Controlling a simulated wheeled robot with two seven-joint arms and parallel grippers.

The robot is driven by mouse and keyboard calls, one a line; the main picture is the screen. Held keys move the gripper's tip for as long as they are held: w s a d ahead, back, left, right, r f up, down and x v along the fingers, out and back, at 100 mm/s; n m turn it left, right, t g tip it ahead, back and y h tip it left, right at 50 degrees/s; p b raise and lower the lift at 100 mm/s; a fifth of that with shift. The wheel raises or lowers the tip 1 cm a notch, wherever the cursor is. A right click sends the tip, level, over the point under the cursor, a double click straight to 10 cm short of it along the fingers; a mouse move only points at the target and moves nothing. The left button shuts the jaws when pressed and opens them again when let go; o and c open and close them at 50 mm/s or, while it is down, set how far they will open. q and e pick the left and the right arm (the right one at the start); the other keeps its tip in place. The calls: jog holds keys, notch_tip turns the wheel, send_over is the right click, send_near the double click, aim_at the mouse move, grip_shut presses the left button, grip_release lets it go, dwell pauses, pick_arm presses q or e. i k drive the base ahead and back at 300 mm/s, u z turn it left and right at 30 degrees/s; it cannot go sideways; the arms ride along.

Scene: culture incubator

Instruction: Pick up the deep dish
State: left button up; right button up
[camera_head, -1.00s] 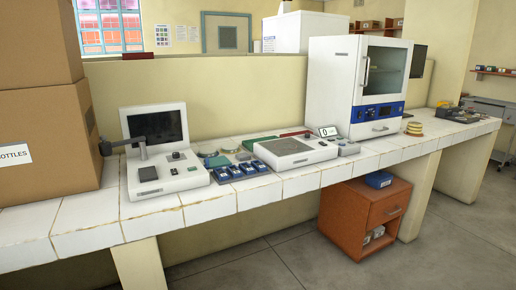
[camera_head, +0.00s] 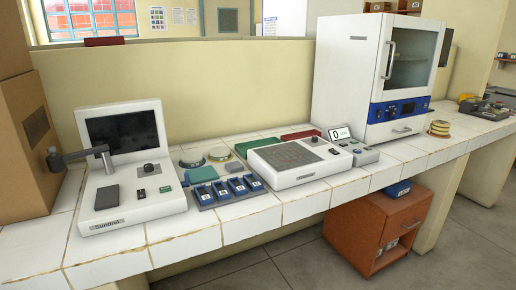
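I cannot tell for sure which thing is the deep dish. Two low round dish-like items, a left one (camera_head: 192,158) and a right one (camera_head: 219,154), lie on the white tiled bench behind a small teal block. A small stack of yellowish round pieces (camera_head: 438,128) stands on the bench right of the incubator; its details are too small to read. Neither of my grippers is in view.
The white tiled bench (camera_head: 262,215) runs across the view. On it are a device with a dark screen (camera_head: 126,170), blue modules (camera_head: 226,190), a flat white instrument (camera_head: 298,160) and the white incubator (camera_head: 345,70), door shut. An orange cabinet (camera_head: 350,235) stands below; cardboard boxes (camera_head: 35,150) are left.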

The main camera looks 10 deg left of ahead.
aim_at(225, 158)
jog(key=u, duration=0.25)
jog(key=i, duration=0.9)
jog(key=u, duration=0.65)
